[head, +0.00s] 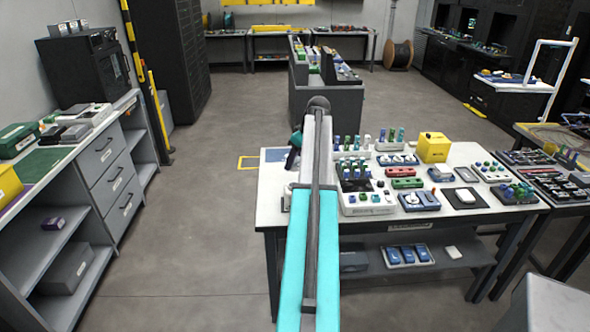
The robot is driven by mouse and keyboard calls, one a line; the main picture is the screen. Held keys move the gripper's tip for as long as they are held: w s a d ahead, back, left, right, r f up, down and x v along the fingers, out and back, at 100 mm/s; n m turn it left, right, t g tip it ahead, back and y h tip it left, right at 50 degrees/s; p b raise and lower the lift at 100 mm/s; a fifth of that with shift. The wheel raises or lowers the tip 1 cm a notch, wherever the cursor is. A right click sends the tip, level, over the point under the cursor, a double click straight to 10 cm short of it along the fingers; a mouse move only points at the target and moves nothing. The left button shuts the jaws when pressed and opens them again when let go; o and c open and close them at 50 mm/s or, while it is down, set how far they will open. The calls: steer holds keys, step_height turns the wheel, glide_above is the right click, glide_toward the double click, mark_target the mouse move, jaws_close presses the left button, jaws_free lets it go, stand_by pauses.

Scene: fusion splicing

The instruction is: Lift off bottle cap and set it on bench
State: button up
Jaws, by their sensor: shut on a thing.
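My gripper (291,162) shows as a small dark shape below a teal wrist part, just left of my raised arm. It points down over the left end of the white bench (270,209), near a blue-grey mat (274,155). It is shut on the bottle cap, but the cap is too small and dark to make out. A small pale object (286,200) stands on the bench below, partly behind my arm. I cannot tell whether it is the bottle. My arm hides part of this end of the bench.
Bottles with green and blue tops (354,142), a yellow box (433,148), a red tray (407,183) and blue trays crowd the bench right of my arm. A grey drawer cabinet (103,150) stands at left. The floor between them is clear.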

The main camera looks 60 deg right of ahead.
steer(key=shift+r, duration=0.4)
